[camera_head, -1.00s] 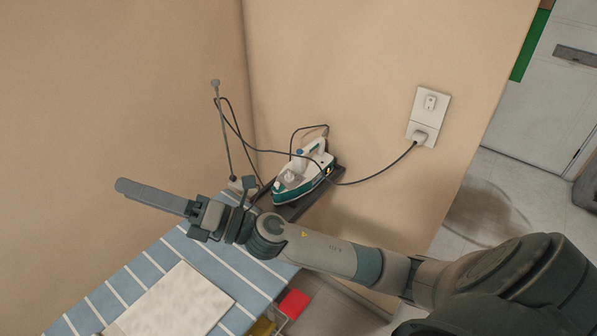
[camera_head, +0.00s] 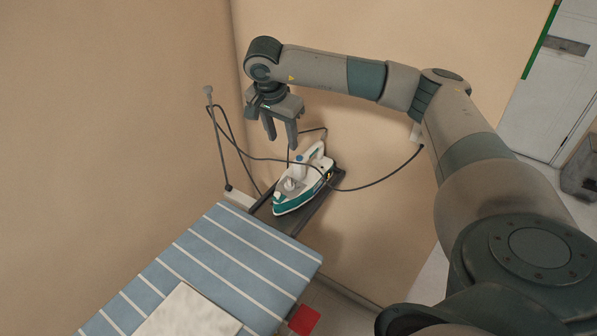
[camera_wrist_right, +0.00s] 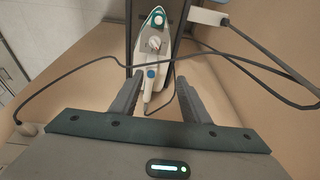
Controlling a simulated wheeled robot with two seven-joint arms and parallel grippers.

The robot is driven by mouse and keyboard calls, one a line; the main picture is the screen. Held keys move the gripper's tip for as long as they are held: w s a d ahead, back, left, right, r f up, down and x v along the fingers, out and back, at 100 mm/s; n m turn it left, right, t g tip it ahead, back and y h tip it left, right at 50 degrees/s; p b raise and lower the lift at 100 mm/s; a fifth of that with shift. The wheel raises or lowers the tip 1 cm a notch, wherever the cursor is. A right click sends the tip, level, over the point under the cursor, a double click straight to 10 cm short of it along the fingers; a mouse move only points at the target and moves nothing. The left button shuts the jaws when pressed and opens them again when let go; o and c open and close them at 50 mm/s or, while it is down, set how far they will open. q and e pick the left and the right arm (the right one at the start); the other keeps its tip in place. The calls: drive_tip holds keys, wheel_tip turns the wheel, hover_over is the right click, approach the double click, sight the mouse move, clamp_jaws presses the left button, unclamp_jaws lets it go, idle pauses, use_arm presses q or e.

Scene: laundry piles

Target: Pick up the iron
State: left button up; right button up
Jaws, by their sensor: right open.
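The iron (camera_head: 301,181) is white and teal with a blue button. It rests on a dark narrow stand (camera_head: 309,209) at the end of the ironing board. My right gripper (camera_head: 282,141) is open, points down and is just above and to the left of the iron in the head view. In the right wrist view the iron (camera_wrist_right: 154,48) lies beyond the fingertips, its handle end (camera_wrist_right: 149,84) extending toward the gap between the open fingers (camera_wrist_right: 158,88). Nothing is between the fingers that I can see as gripped. My left gripper is not in view.
The blue striped ironing board (camera_head: 215,255) has a pale cloth (camera_head: 190,313) on it. A dark cord (camera_head: 375,186) runs from the iron area to the wall. A thin upright rod (camera_head: 217,140) stands left of the iron. Beige walls close in behind. A red item (camera_head: 304,319) is below.

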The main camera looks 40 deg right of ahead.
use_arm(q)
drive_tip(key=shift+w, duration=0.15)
use_arm(e)
drive_tip(key=shift+h, duration=0.8)
drive_tip(key=d+r, duration=0.1)
drive_tip(key=d, duration=0.2)
drive_tip(key=d+r, duration=0.1)
drive_tip(key=shift+s+d+r, duration=0.2)
drive_tip(key=shift+s+r, duration=0.05)
drive_tip(key=shift+r, duration=0.05)
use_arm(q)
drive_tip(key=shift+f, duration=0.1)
use_arm(e)
drive_tip(key=shift+f, duration=0.1)
drive_tip(key=b, duration=0.7)
approach(305, 154)
drive_tip(key=x, duration=0.5)
drive_tip(key=shift+s+d, duration=0.2)
drive_tip(key=shift+d, duration=0.1)
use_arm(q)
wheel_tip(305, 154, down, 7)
use_arm(e)
drive_tip(key=shift+w+d+f, duration=0.1)
drive_tip(key=shift+d+f, duration=0.15)
drive_tip(key=shift+f, duration=0.25)
